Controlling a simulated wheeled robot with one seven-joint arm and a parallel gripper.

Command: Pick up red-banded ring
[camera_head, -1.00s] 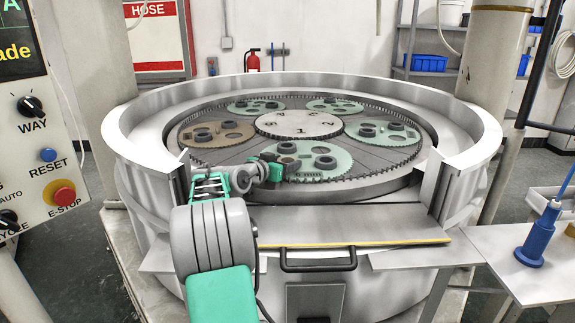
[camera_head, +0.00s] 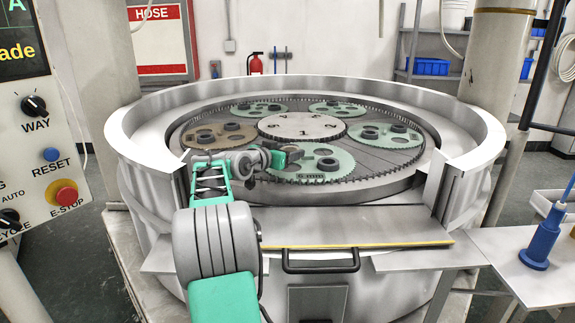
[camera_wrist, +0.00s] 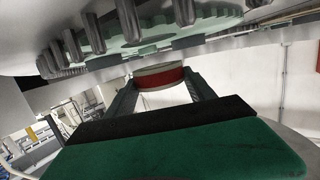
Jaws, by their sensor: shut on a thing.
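The red-banded ring (camera_wrist: 160,78) shows in the wrist view as a short pale cylinder with a wide red band. My gripper (camera_wrist: 161,88) is shut on it, with one dark finger on each side. In that view a gap shows between the ring and the pale green toothed carrier (camera_wrist: 150,38). In the head view my gripper (camera_head: 291,153) is over the near green carrier (camera_head: 318,171), low above the plate. The ring itself is hard to make out there, largely hidden by the gripper.
Several other carriers with dark rings lie around the numbered centre disc (camera_head: 302,126). Upright pins edge the plate. A high metal rim (camera_head: 470,120) surrounds it, open at the front.

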